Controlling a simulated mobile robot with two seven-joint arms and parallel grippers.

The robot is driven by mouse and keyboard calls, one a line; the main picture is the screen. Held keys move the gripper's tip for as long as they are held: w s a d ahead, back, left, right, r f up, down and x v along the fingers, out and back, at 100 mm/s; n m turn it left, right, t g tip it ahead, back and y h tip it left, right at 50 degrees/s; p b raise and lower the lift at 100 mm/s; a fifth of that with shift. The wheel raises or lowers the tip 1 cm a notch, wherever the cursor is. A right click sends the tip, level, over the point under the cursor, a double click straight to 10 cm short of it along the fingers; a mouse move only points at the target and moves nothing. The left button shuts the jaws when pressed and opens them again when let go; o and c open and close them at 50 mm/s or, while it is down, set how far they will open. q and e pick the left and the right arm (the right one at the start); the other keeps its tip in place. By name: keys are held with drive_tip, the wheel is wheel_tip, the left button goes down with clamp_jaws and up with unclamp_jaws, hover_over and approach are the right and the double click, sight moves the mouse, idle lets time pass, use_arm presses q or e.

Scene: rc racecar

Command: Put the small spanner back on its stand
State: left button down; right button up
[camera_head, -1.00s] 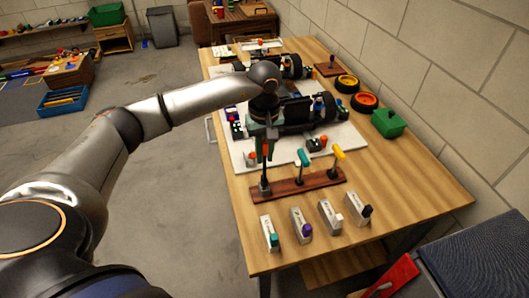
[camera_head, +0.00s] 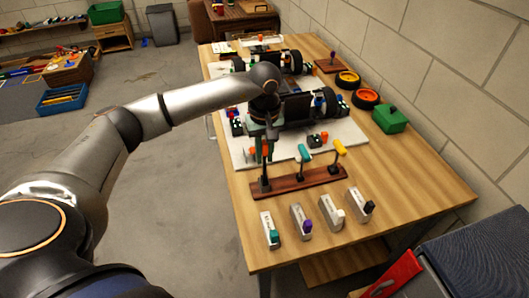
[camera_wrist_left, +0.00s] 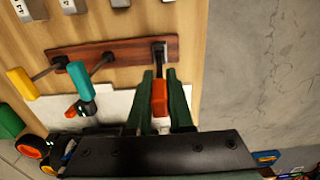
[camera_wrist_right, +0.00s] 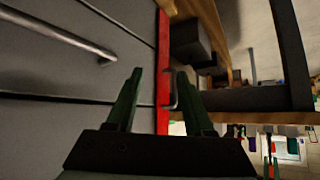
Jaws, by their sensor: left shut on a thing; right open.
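The small spanner, by its orange handle (camera_wrist_left: 159,98), is between the fingers of my left gripper (camera_wrist_left: 161,76), which is shut on it. My left gripper also shows in the head view (camera_head: 264,150), above the left end of the dark wooden stand (camera_head: 298,182). The stand also shows in the left wrist view (camera_wrist_left: 125,50). The spanner's dark shaft reaches to the stand's end post; I cannot tell whether it is seated. A teal-handled tool (camera_head: 303,153) and a yellow-handled tool (camera_head: 339,147) stand on the other posts. My right gripper (camera_wrist_right: 158,75) is open and empty.
Several grey boxes with coloured tabs (camera_head: 331,212) stand in front of the stand. A car on a white board (camera_head: 350,134) is behind it. A green box (camera_head: 389,119) is at the right. A grey cabinet with a red edge (camera_wrist_right: 162,60) faces my right gripper.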

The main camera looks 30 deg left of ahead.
use_arm(q)
drive_tip(key=shift+f+b, duration=0.7)
drive_tip(key=shift+f, duration=0.25)
use_arm(e)
drive_tip(key=shift+f, duration=0.8)
use_arm(q)
drive_tip(key=c, duration=0.7)
unclamp_jaws()
drive_tip(key=shift+r, duration=0.2)
wheel_tip(320, 180, up, 11)
drive_tip(key=shift+r, duration=0.6)
use_arm(e)
drive_tip(key=shift+w+a+r, duration=0.25)
drive_tip(key=shift+a+r, duration=0.05)
drive_tip(key=shift+a, duration=0.1)
